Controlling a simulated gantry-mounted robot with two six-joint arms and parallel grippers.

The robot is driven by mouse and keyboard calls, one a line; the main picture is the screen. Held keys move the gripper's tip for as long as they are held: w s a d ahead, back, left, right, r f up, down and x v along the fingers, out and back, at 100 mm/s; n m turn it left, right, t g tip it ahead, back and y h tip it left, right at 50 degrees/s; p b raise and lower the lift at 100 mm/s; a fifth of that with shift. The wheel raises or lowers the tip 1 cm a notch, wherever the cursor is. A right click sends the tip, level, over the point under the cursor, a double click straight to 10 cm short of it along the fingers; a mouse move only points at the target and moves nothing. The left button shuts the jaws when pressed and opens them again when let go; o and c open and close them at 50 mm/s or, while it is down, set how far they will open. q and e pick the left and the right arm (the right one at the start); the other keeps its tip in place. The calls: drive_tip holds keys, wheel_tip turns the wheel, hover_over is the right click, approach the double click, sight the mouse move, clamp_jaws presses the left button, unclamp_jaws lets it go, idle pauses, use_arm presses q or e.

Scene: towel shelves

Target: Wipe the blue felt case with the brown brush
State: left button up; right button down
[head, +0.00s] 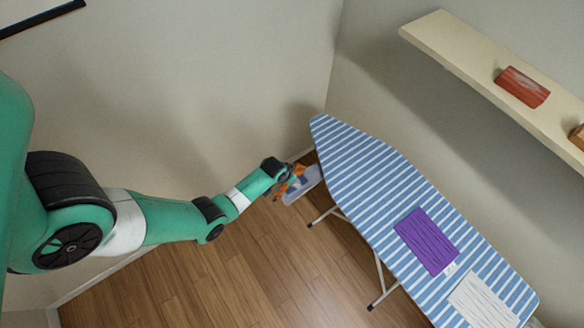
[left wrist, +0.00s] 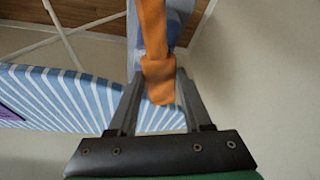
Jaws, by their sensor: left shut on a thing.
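My left gripper (head: 285,176) is at the far left end of the ironing board, out past its edge. It is shut on an orange-brown thing (left wrist: 158,80), which runs up from between the fingers in the left wrist view. I cannot tell whether this is the brown brush. A pale blue-grey thing (head: 303,187) shows close behind and below the orange part in the head view. I cannot make out clearly whether it is the blue felt case or whether the two touch. My right gripper is not in view.
A blue-striped ironing board (head: 360,165) stands along the wall with a purple towel (head: 427,241) and a white towel (head: 482,302) on it. A wooden shelf (head: 460,55) above holds a red folded towel (head: 522,87). The floor at lower left is clear.

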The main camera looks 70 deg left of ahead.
use_arm(q)
drive_tip(key=shift+f+b, duration=0.95)
drive_tip(key=shift+f, duration=0.05)
